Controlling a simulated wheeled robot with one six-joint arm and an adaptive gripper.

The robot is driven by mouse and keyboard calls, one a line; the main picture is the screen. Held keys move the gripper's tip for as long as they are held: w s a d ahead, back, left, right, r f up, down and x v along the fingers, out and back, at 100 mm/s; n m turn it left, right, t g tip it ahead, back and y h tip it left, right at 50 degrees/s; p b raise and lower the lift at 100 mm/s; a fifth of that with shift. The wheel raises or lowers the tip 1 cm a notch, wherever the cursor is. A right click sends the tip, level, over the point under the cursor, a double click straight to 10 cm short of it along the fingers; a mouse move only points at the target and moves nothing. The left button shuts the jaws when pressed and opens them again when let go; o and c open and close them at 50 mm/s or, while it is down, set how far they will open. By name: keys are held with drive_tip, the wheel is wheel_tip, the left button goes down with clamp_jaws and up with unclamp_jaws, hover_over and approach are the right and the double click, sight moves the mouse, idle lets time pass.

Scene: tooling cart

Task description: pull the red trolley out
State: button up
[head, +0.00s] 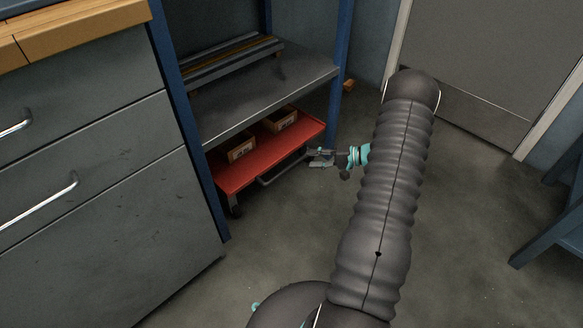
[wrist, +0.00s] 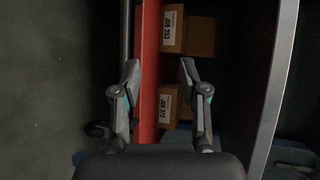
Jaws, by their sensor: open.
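The red trolley (head: 268,152) stands low under the shelf in the head view, with its front edge facing the open floor. A dark bar handle (head: 284,173) runs along that front edge. My gripper (head: 318,158) is open and empty near the right end of the handle. In the wrist view my gripper (wrist: 158,70) spans the trolley's red front edge (wrist: 147,45). There the handle (wrist: 126,30) runs up the picture and meets the left finger's outline; I cannot tell whether they touch. The finger hides part of the handle.
Two cardboard boxes (head: 240,150) with labels sit on the trolley. A grey shelf (head: 270,95) on blue posts (head: 180,100) is above it. A grey drawer cabinet (head: 90,170) stands at left. The floor (head: 285,240) in front is clear.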

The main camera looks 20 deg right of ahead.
sight(292, 164)
drive_tip(key=d+f+m+t, duration=0.25)
drive_tip(key=d+f, duration=0.25)
drive_tip(key=f, duration=0.3)
drive_tip(key=shift+n+t+h, duration=0.25)
drive_tip(key=shift+h, duration=0.05)
drive_tip(key=x, duration=1.3)
drive_tip(key=shift+s+a, duration=0.2)
drive_tip(key=shift+a, duration=0.15)
clamp_jaws()
